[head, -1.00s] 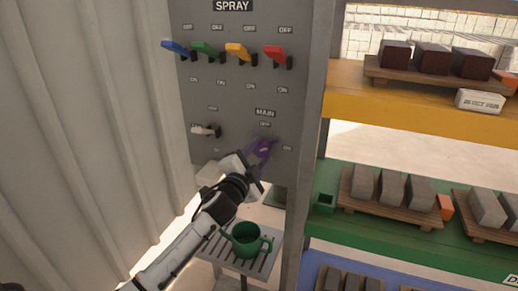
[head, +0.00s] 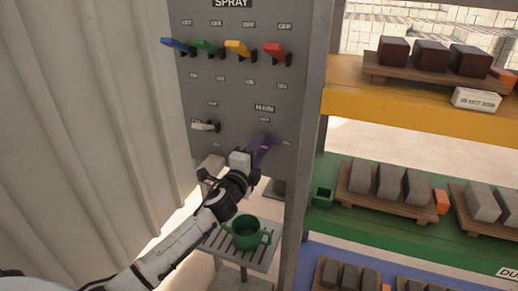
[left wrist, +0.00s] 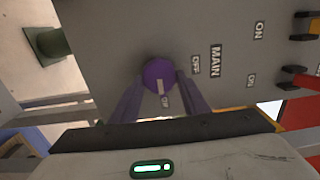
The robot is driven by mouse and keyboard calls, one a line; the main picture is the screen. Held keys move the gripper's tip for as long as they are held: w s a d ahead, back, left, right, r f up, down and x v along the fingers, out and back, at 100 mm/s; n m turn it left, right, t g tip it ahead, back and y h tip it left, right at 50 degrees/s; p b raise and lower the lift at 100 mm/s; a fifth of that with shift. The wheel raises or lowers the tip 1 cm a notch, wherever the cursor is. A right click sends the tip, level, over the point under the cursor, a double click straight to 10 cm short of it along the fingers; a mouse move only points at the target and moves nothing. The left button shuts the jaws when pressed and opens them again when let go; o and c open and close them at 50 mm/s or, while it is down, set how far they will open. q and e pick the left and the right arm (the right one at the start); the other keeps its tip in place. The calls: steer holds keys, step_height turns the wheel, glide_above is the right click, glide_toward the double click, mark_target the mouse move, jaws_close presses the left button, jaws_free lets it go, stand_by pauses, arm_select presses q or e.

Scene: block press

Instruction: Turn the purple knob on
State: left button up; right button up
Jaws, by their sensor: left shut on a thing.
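The purple knob (left wrist: 158,74) is a round dial on the grey panel, below the MAIN label. My left gripper (left wrist: 161,82) is shut on it, with one finger on each side. In the left wrist view the knob's pale mark points toward a small label between the fingers, away from the OFF label (left wrist: 196,65). In the head view my left gripper (head: 262,150) reaches the panel from below left, and its fingers largely hide the knob. My right gripper is not in view.
Blue (head: 175,43), green (head: 207,46), yellow (head: 237,47) and red (head: 275,50) levers sit higher on the panel (head: 225,85). A white lever (head: 204,126) is left of the knob. A green watering can (head: 246,232) stands below. Shelves with blocks are at right.

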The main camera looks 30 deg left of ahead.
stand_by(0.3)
arm_select(q)
steer(key=o, duration=1)
steer(key=shift+o, duration=0.2)
steer(key=v, duration=1)
steer(key=shift+s+b, duration=0.15)
steer(key=shift+b, duration=0.15)
